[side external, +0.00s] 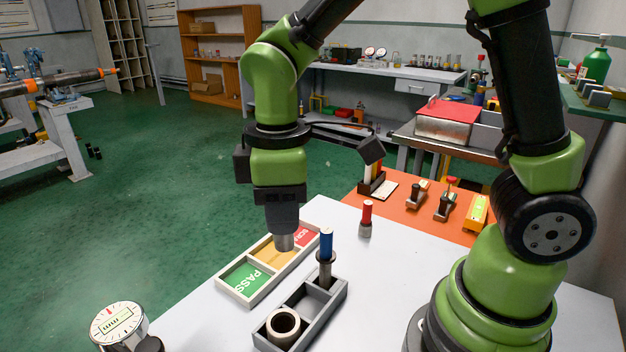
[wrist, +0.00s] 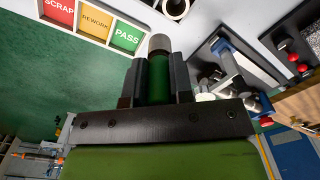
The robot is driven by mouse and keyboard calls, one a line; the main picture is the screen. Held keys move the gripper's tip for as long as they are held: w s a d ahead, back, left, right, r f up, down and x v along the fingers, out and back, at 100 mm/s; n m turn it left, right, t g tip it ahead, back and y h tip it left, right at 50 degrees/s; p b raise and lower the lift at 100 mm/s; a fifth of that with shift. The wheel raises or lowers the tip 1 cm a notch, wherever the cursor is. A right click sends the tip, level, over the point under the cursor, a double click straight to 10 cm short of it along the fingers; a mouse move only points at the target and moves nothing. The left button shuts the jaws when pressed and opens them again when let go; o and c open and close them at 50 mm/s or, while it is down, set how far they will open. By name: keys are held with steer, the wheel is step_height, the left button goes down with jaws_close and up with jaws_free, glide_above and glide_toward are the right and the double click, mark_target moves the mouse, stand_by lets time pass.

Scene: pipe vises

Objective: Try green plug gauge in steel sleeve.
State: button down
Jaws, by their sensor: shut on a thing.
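My gripper (side external: 284,222) is shut on the green plug gauge, whose green handle (wrist: 159,80) shows between the fingers in the wrist view. Its grey steel end (side external: 284,242) points down in the side view, where the jaws hide the handle. It appears in front of the sorting tray's yellow section, with its height hard to tell. The steel sleeve (side external: 284,325), a thick open ring, stands upright in the near end of a grey tray (side external: 337,297). The sleeve is partly cut off in the wrist view (wrist: 175,8). The gauge is apart from it.
A blue-handled gauge (side external: 326,243) stands upright at the grey tray's far end. A red-handled gauge (side external: 366,212) stands behind it. The sorting tray (side external: 238,291) has green PASS, yellow REWORK and red SCRAP sections. A dial instrument (side external: 118,322) is at the front left.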

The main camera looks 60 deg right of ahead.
step_height(320, 180, down, 11)
steer(key=s+a+n, duration=0.1)
steer(key=a, duration=0.1)
steer(key=shift+a+f, duration=0.15)
steer(key=shift+a, duration=0.15)
stand_by(0.5)
steer(key=shift+f, duration=1.7)
stand_by(2.2)
steer(key=c, duration=1.3)
jaws_free()
